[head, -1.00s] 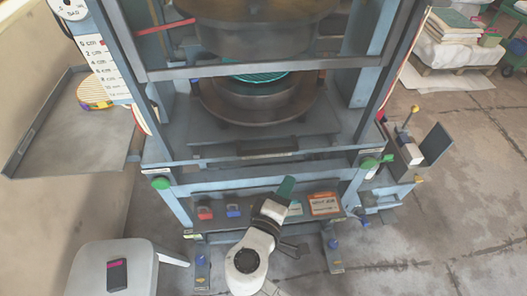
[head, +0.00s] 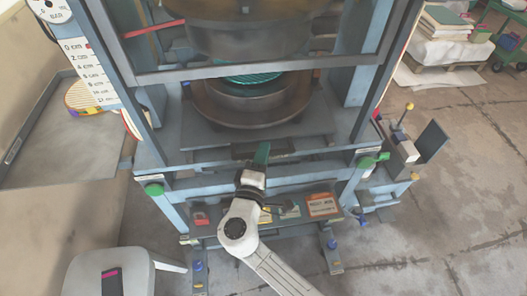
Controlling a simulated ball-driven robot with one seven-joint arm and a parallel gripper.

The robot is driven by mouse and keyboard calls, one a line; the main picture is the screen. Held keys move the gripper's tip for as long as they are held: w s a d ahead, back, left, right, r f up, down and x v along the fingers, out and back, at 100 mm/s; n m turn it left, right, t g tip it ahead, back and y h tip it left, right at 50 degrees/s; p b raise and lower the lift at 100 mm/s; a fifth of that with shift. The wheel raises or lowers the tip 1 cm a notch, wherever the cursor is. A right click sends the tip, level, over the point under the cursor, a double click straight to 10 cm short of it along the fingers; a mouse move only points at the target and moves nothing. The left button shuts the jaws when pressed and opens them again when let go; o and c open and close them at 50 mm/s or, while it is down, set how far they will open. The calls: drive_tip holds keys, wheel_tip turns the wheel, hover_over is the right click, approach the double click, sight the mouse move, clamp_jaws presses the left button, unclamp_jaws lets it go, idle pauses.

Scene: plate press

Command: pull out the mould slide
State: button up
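The mould slide is a dark flat plate (head: 312,122) low inside the blue press frame. A round dark mould (head: 248,104) sits on it, with a teal ribbed disc (head: 254,77) showing on top. A dark handle bar (head: 285,147) runs along the front, partly hidden by my gripper. My gripper (head: 262,154), with a teal end part, is in front of the press and overlaps the handle bar in the picture. I cannot tell whether it touches the bar. Its fingers are too small and covered to show whether they are open.
A grey cross bar (head: 260,69) spans the press front above the mould. A shelf below holds a red block (head: 200,219) and an orange sign (head: 322,204). A grey stool (head: 140,262) stands front left, a side tray (head: 40,150) left.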

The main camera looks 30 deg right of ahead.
drive_tip(key=shift+w+d, duration=0.25)
clamp_jaws()
idle(0.4)
